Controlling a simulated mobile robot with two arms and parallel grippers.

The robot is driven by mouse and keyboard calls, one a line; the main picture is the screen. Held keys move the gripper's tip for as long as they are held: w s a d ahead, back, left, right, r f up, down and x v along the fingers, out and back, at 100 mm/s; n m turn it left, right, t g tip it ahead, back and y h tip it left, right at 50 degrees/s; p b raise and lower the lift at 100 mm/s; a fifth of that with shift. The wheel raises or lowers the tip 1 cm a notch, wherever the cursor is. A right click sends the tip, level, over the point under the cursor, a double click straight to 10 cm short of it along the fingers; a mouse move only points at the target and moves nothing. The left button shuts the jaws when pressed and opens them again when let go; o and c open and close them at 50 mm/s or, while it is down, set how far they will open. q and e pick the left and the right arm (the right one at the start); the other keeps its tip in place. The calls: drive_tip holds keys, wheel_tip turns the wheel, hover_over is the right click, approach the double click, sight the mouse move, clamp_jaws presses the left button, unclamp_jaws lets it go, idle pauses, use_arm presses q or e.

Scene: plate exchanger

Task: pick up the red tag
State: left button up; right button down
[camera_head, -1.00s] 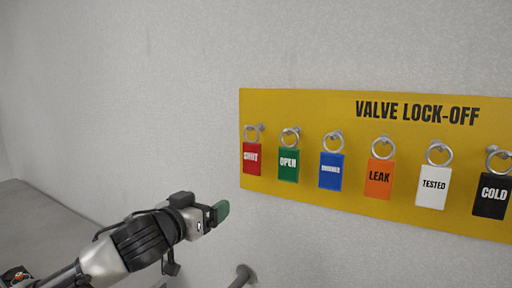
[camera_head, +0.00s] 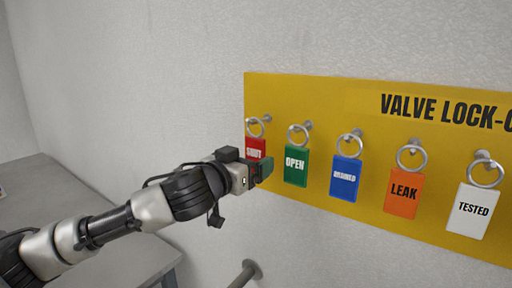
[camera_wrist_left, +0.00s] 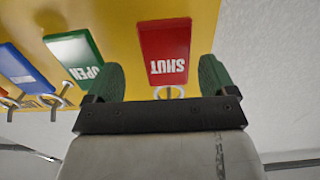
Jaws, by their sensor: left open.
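The red tag (camera_head: 256,147) marked SHUT hangs by a ring from a peg at the left end of the yellow board (camera_head: 350,97). My left gripper (camera_head: 263,168) is just in front of it and hides its lower part in the head view. In the left wrist view the red tag (camera_wrist_left: 165,50) appears upside down, beyond and between the two green fingertips (camera_wrist_left: 160,85). The fingers are apart, with nothing visible held between them. Whether they touch the tag cannot be told. My right gripper is not in view.
The green OPEN tag (camera_head: 296,166) hangs close to the right of the red one. Blue (camera_head: 345,177), orange (camera_head: 403,193) and white (camera_head: 473,210) tags follow along the board. A grey bar (camera_head: 246,272) sticks out of the wall below. A grey table (camera_head: 60,205) stands at left.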

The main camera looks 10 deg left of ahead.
sight(254, 152)
use_arm(q)
drive_tip(key=w+p, duration=0.1)
drive_tip(key=w+r+p, duration=0.1)
drive_tip(key=w, duration=0.1)
drive_tip(key=w+d+p, duration=0.1)
drive_tip(key=shift+w+r, duration=0.2)
drive_tip(key=shift+w, duration=0.05)
drive_tip(key=shift+w+d+f, duration=0.1)
drive_tip(key=shift+w, duration=0.15)
drive_tip(key=shift+w+f, duration=0.1)
drive_tip(key=c, duration=1)
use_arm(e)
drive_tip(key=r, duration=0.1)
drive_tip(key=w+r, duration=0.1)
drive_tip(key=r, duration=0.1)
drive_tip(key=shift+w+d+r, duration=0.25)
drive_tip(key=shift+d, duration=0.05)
